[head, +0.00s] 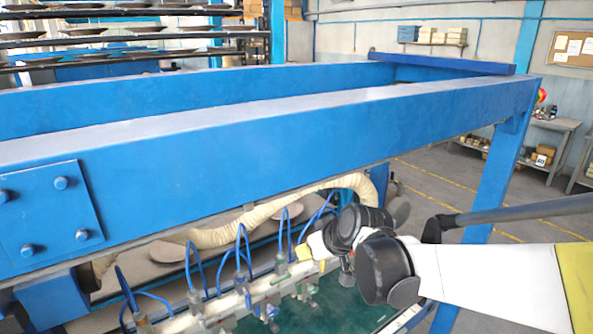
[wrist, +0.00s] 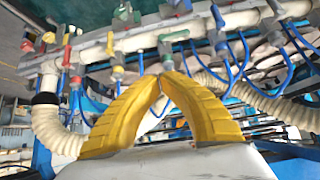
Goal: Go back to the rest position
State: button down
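My gripper (wrist: 162,76) shows in the wrist view as two ridged yellow fingers. Their tips meet and nothing shows between them. In the head view, only a small yellow part of my gripper (head: 304,254) shows, beyond the dark joints of my arm, under the blue frame. It is beside a white pipe manifold (head: 213,308) with valves and blue hoses. In the wrist view, the manifold (wrist: 142,42) with red, green and yellow fittings runs across behind the fingertips. I cannot tell how far the tips are from it.
Large blue beams (head: 300,125) run across just above my gripper. A ribbed cream hose (head: 240,232) hangs beneath them, and a blue post (head: 497,180) stands at the right. Racks of plates (head: 110,30) stand at the back left. Open floor (head: 445,185) lies beyond the post.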

jog(key=s+d+f+m+h+b, duration=0.2)
jog(key=s+d+f+m+b, duration=0.1)
jog(key=s+d+f+b, duration=0.5)
jog(key=s+d+f+m+h+b, duration=0.2)
jog(key=s+d+f+b, duration=0.6)
jog(key=s+f+b, duration=0.5)
jog(key=s+m, duration=0.1)
jog(key=s, duration=0.2)
jog(key=shift+s+d+f+g+h, duration=0.25)
jog(key=shift+d+f+g+h, duration=0.05)
jog(key=shift+f, duration=0.05)
